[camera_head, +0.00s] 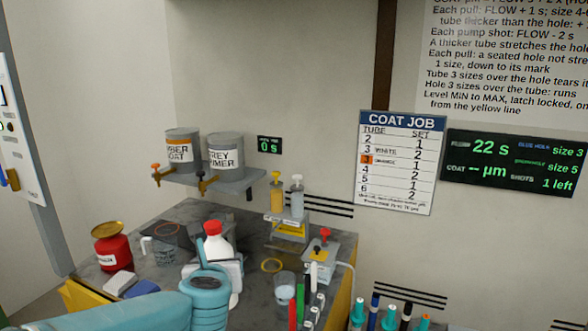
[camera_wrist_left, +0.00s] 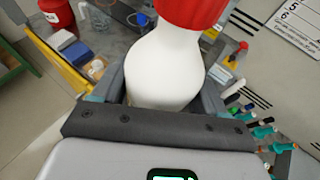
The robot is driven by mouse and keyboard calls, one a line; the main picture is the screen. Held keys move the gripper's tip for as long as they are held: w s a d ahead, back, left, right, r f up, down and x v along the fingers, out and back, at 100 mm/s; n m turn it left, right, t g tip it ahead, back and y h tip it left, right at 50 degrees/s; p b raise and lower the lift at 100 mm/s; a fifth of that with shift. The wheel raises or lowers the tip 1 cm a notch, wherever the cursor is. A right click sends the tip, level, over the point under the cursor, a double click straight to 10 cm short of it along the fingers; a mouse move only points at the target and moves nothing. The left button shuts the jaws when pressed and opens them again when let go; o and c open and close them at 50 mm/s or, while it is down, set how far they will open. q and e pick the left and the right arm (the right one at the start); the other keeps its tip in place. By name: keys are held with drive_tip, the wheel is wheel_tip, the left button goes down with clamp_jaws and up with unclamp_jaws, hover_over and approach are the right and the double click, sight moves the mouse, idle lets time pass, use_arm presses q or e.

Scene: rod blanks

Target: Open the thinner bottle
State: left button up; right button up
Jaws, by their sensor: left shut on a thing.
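The thinner bottle is a white bottle (camera_head: 216,246) with a red cap (camera_head: 212,227), standing upright on the dark worktop in the head view. My left gripper (camera_head: 216,268) is shut on the bottle's body, its grey jaws on either side below the cap. In the left wrist view the white bottle (camera_wrist_left: 164,72) fills the middle between the jaws, with the red cap (camera_wrist_left: 192,12) at the top edge, on the bottle. The bottle's lower part is partly hidden by my gripper and teal arm. My right gripper is not in view.
A red can (camera_head: 113,252) and a clear measuring cup (camera_head: 163,246) stand left of the bottle. Two paint cans (camera_head: 225,152) sit on a shelf (camera_head: 240,183) above.

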use_arm(q)
drive_tip(key=s+a+f+p, duration=0.1)
drive_tip(key=s+a+f, duration=0.1)
drive_tip(key=a+f, duration=1)
drive_tip(key=s+d+f+m+h, duration=0.2)
drive_tip(key=s+d+f, duration=0.2)
drive_tip(key=d+f, duration=0.2)
drive_tip(key=shift+d, duration=0.7)
